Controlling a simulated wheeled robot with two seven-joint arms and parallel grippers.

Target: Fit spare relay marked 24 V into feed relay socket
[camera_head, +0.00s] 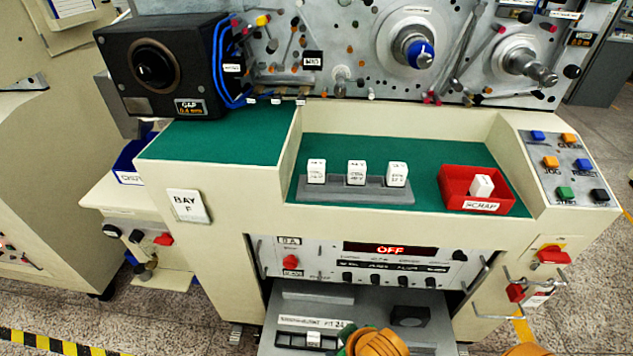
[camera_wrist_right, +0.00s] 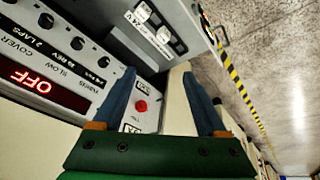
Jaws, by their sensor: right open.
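Three white relays stand upright in a grey holder (camera_head: 340,190) on the green mat: a left one (camera_head: 316,171), a middle one (camera_head: 356,172) and a right one (camera_head: 397,173). Their print is too small to read surely. The pulled-out drawer (camera_head: 330,299) below has a label ending in "FIT 24" and a dark socket strip (camera_head: 290,338) with a white piece in it. In the right wrist view, two white pieces show there beside the "24V" label. My right gripper (camera_wrist_right: 160,80) is open and empty, close to the drawer and control panel. My left gripper is not seen.
A red SCRAP bin (camera_head: 452,187) holds a white block (camera_head: 482,186). The control panel (camera_head: 330,262) reads OFF and has a red button and handles. A dark block (camera_head: 409,316) sits in the drawer. The green mat left of the holder is bare.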

